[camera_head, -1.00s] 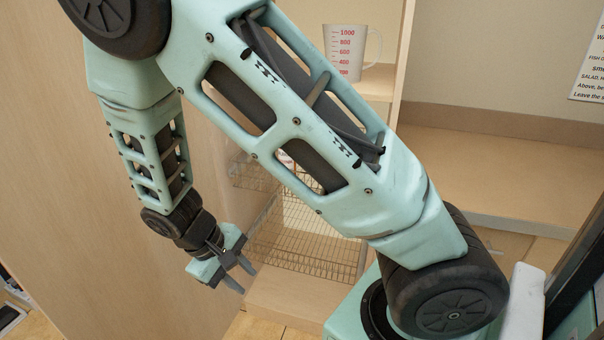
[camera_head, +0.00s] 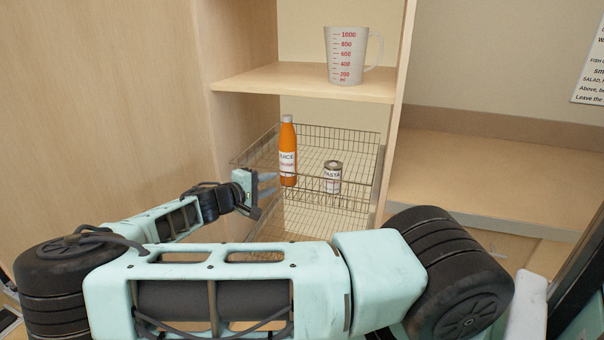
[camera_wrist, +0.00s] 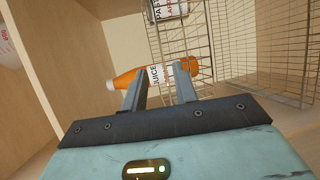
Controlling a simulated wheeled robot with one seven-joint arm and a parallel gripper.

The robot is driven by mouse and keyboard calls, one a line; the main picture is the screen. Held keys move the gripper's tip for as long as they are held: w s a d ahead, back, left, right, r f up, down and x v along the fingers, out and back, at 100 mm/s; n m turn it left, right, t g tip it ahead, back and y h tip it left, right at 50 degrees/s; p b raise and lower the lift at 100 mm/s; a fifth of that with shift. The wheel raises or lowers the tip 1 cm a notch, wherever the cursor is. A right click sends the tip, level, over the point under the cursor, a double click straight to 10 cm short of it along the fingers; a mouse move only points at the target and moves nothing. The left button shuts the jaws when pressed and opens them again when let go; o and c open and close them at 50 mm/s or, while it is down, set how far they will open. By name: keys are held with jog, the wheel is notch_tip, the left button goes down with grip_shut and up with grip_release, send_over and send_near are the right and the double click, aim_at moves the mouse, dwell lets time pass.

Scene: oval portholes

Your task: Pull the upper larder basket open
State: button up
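The upper larder basket (camera_head: 352,143) is a wire basket below the wooden shelf in the head view. An orange juice bottle (camera_head: 288,160) and a pasta can (camera_head: 333,178) stand in it. My gripper (camera_head: 267,187) is at the basket's front left, near the juice bottle. In the wrist view my gripper (camera_wrist: 160,72) has its two fingers apart with nothing held between them. The juice bottle (camera_wrist: 155,75) shows beyond the fingers, and the basket's wires (camera_wrist: 188,38) run behind. I cannot tell whether the fingers touch the basket's front.
A lower wire basket (camera_head: 318,222) hangs beneath, partly hidden by my arm. A measuring jug (camera_head: 345,58) stands on the shelf (camera_head: 290,84) above. A wooden side panel (camera_head: 120,100) rises at left. The counter (camera_head: 480,180) at right is clear.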

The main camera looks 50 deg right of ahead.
jog(key=d+f, duration=0.1)
jog(key=d, duration=0.3)
jog(key=d+p, duration=0.1)
jog(key=d, duration=0.4)
jog(key=d+f+p, duration=0.1)
jog(key=d, duration=0.4)
jog(key=shift+d+f, duration=0.2)
jog(key=shift+f, duration=0.15)
jog(key=shift+s, duration=0.1)
grip_shut()
